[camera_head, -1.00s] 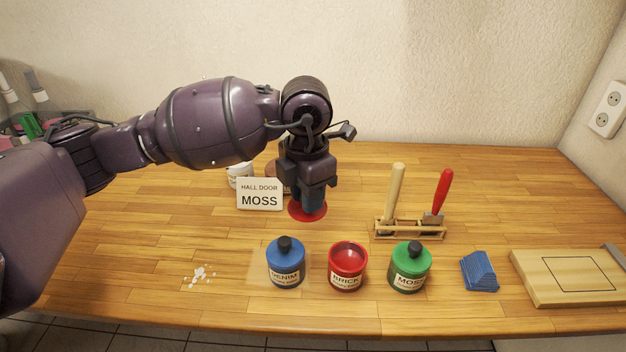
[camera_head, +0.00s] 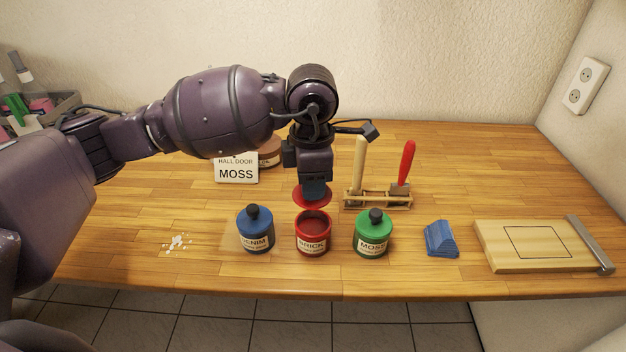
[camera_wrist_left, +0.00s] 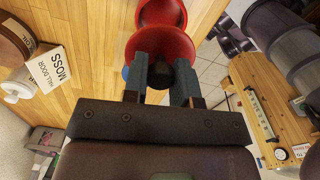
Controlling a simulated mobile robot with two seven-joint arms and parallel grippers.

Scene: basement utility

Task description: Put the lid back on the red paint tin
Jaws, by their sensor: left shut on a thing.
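The red lid (camera_head: 324,200) hangs level under my left gripper (camera_head: 314,192), which is shut on its black knob (camera_wrist_left: 160,75). The open red BRICK tin (camera_head: 313,243) stands upright on the bench, dark red paint showing in its mouth. The lid is above the tin and a little behind it, with its front edge close to the back of the rim. In the left wrist view the lid (camera_wrist_left: 158,42) partly covers the tin (camera_wrist_left: 162,12); whether they touch cannot be told. My right gripper is not in view.
A blue DENIM tin (camera_head: 255,236) and a green MOSS tin (camera_head: 371,240), both lidded, flank the red tin closely. Behind are a MOSS card (camera_head: 237,172) and a wooden tool rack (camera_head: 378,200). Blue sanding blocks (camera_head: 440,240) and a board (camera_head: 545,247) lie right.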

